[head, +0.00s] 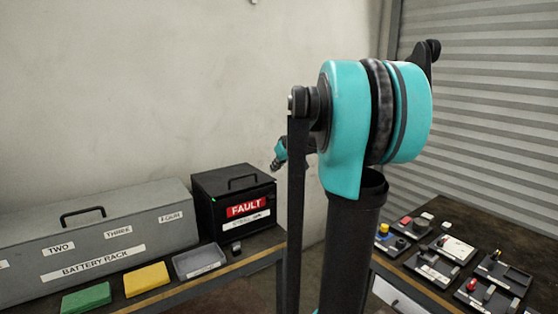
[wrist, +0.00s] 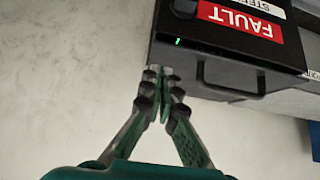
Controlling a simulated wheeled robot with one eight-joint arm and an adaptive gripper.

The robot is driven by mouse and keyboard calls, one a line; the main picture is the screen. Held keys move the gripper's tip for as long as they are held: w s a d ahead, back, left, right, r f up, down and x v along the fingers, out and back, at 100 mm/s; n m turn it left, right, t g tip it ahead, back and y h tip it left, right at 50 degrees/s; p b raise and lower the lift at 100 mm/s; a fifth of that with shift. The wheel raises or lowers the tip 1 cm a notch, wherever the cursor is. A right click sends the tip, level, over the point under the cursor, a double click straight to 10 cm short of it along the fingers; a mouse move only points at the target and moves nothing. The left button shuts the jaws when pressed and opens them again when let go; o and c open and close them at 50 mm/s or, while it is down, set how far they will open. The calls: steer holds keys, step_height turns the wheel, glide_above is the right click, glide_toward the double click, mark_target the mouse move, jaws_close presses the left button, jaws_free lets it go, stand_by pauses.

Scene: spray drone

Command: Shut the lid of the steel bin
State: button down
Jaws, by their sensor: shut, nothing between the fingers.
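The steel bin (head: 222,228) is a black box with a red FAULT label and a white label below it, on the left bench. Its lid (head: 217,182), with a black handle, lies flat on top and looks shut. In the wrist view the bin (wrist: 189,59) appears upside down, with its lid handle (wrist: 231,90) hanging below. My gripper (wrist: 160,70) is shut and empty, its fingertips close to the lid's edge; contact cannot be told. In the head view my gripper (head: 274,165) is just above and right of the bin, partly hidden behind my arm.
A long grey battery rack (head: 95,255) stands left of the bin. Green (head: 86,299), yellow (head: 147,279) and grey (head: 199,261) trays lie in front. The right bench (head: 480,222) holds several small trays and parts. A plain wall is behind the bin.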

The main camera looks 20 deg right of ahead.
steer(key=shift+s+f, duration=0.15)
steer(key=shift+f, duration=1.15)
step_height(320, 180, down, 2)
steer(key=shift+s+d+f, duration=0.1)
